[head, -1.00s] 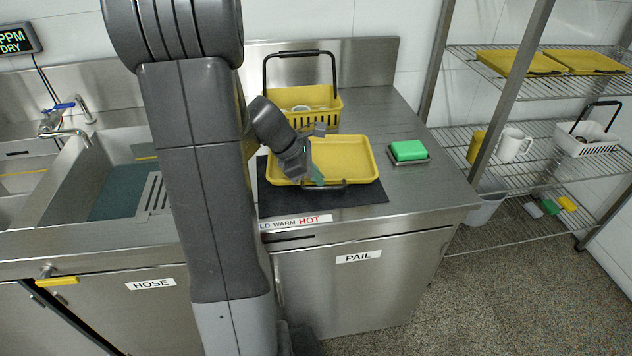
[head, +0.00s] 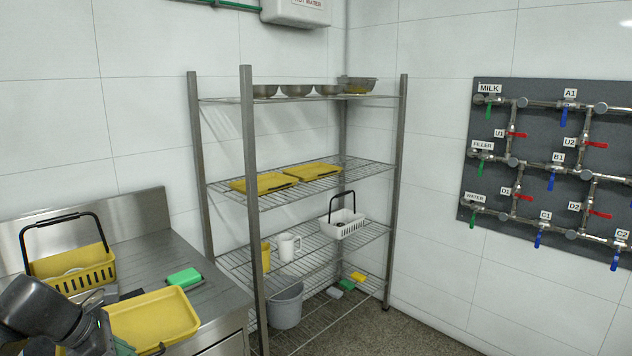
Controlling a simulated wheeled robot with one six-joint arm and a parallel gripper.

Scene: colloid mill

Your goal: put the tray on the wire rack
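A yellow rectangular tray (head: 152,318) is at the lower left of the head view, over the steel counter. Whether it rests on the counter or is held just above it, I cannot tell. My gripper (head: 118,346) is at the tray's near left side, partly cut off by the picture's bottom edge. Its fingers overlap the tray, but their opening and grip are not clear. The wire rack (head: 249,150) stands in the middle of the view, with metal posts and several wire shelves. Two yellow trays (head: 265,183) (head: 313,172) lie side by side on its second shelf from the top.
A yellow basket (head: 95,274) and a green sponge (head: 184,277) are on the counter (head: 222,293). The rack also holds metal bowls (head: 297,90), a yellow cup (head: 265,256), a white mug (head: 287,247) and a white basket (head: 343,226). A grey pail (head: 287,306) stands low in the rack.

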